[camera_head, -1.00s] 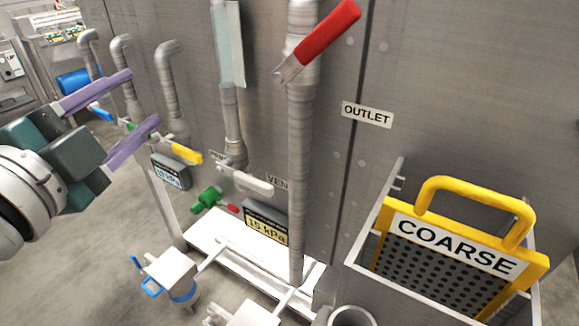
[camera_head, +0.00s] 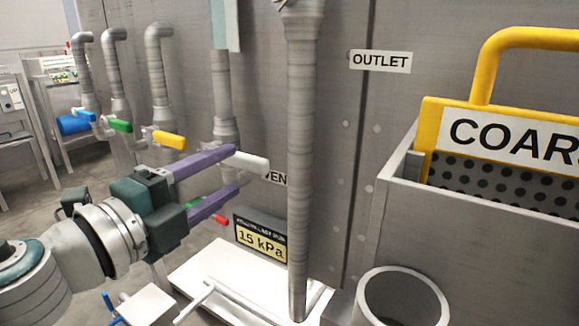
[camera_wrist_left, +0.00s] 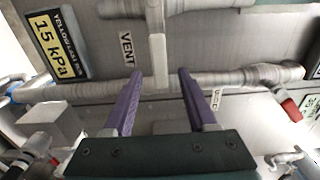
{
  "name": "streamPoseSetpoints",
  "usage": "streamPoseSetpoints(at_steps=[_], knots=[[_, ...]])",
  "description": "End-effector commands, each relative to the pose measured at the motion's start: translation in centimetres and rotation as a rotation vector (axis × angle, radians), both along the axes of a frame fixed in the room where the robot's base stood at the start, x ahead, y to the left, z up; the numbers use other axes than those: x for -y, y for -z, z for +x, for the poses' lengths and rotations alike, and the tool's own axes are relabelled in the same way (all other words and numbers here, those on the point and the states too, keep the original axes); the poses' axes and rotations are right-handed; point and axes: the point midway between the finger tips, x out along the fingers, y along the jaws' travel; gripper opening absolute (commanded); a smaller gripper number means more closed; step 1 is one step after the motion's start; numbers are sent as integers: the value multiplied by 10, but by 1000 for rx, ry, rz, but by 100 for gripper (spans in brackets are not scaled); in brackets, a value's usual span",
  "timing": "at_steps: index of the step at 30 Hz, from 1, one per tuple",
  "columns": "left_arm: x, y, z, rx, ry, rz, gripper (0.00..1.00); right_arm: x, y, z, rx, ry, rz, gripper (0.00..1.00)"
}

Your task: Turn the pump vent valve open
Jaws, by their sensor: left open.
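The vent valve's white handle (camera_head: 248,162) sticks out beside the partly covered VENT label (camera_head: 275,179). The left gripper (camera_head: 236,170), with purple fingers, is open, its upper fingertip overlapping the handle's left end in the head view. In the left wrist view the white handle (camera_wrist_left: 158,62) lies in line with the gap between the open fingers (camera_wrist_left: 158,85), near their tips. No grip on it shows; whether the tips reach around it I cannot tell. The VENT label (camera_wrist_left: 127,48) is readable there. The valve body is partly hidden behind the fingers.
Blue (camera_head: 85,115), green (camera_head: 120,125) and yellow (camera_head: 169,140) valve handles are to the left. A small red handle (camera_head: 220,220) and a 15 kPa display (camera_head: 260,236) sit below the gripper. A vertical pipe (camera_head: 299,170) and COARSE basket (camera_head: 440,110) stand right.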

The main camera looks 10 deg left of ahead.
Motion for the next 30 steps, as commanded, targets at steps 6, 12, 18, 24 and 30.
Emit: streamPoseSetpoints(at_steps=[6, 12, 18, 24, 30], knots=[[10, 1, 29, 1, -1, -1, 57, 1, 7, 0, 0, -2, -3, 50], [13, 0, 36, -1, -1, -2, 57, 1, 8, 0, 1, -3, -4, 50], [13, 0, 36, 0, -1, -1, 57, 1, 8, 0, 1, -3, -4, 50], [13, 0, 36, 0, -1, -1, 35, 1, 8, 0, 1, -3, -4, 50], [13, 0, 36, 0, -1, -1, 12, 1, 8, 0, 1, -2, -4, 50]])
